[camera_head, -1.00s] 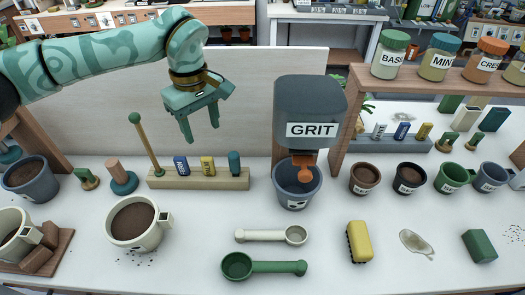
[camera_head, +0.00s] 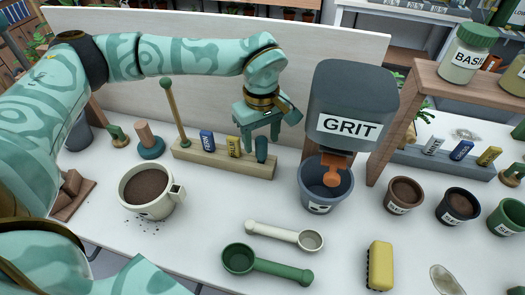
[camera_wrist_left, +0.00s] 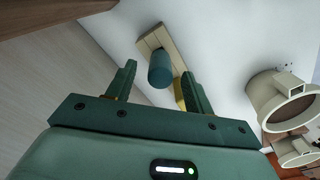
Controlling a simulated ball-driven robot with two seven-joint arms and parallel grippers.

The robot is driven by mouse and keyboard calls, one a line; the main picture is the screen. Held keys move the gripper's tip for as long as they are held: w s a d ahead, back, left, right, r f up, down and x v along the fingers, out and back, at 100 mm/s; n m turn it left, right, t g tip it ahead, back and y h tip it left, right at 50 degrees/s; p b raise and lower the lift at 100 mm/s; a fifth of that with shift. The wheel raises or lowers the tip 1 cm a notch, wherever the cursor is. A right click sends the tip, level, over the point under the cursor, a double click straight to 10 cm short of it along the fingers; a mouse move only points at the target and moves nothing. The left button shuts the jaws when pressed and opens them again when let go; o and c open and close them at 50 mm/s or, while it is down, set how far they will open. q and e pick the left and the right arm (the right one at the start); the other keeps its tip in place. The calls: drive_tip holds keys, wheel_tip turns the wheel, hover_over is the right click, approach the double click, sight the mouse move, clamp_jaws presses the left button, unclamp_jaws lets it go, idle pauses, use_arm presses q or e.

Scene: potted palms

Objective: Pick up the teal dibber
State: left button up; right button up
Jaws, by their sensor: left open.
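The teal dibber (camera_head: 262,150) is a short dark teal cylinder standing upright at the right end of a wooden rack (camera_head: 223,166). In the left wrist view the dibber (camera_wrist_left: 161,72) shows end-on, between the two fingers in the picture and beyond their tips. My left gripper (camera_head: 263,138) is open and empty, just above the dibber, fingers pointing down; it also shows in the left wrist view (camera_wrist_left: 159,76). Whether a finger touches the dibber cannot be told. My right gripper is not in view.
The grit dispenser (camera_head: 352,95) stands close on the right, over a blue pot (camera_head: 326,190). A pale board (camera_head: 190,70) rises behind.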

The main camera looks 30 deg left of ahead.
sight(262, 152)
use_arm(q)
wheel_tip(262, 152, down, 6)
drive_tip(key=shift+r+b, duration=0.2)
drive_tip(key=shift+b, duration=0.75)
drive_tip(key=shift+r, duration=0.15)
drive_tip(key=c, duration=1)
